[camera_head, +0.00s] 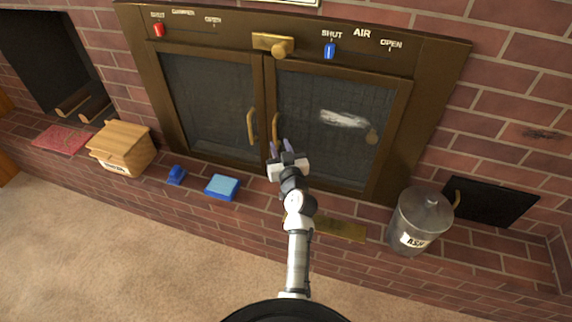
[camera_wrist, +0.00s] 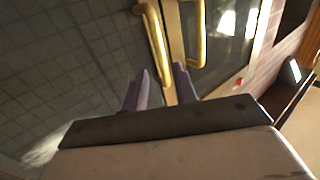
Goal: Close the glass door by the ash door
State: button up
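The right glass door (camera_head: 325,95), on the side of the black ash door (camera_head: 495,200), has a brown frame and a pale smudge on its dark pane. Its brass handle (camera_head: 276,128) is at its left edge, and a handle (camera_wrist: 155,42) shows large in the wrist view. The door looks nearly flush with the left glass door (camera_head: 207,100); I cannot tell if a small gap remains. My gripper (camera_head: 280,146) is in front of the right door's lower left part, just below the handle. In the wrist view its fingers (camera_wrist: 163,72) are apart with nothing held between them.
A metal ash can (camera_head: 420,218) stands on the brick hearth at the right. A blue box (camera_head: 222,187), a small blue object (camera_head: 176,175) and a wooden box (camera_head: 121,148) stand at the left. A brass plate (camera_head: 341,229) is below the doors. The carpet (camera_head: 120,260) is clear.

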jog(key=b+v, duration=0.1)
jog(key=v, duration=0.6)
dwell(0.3)
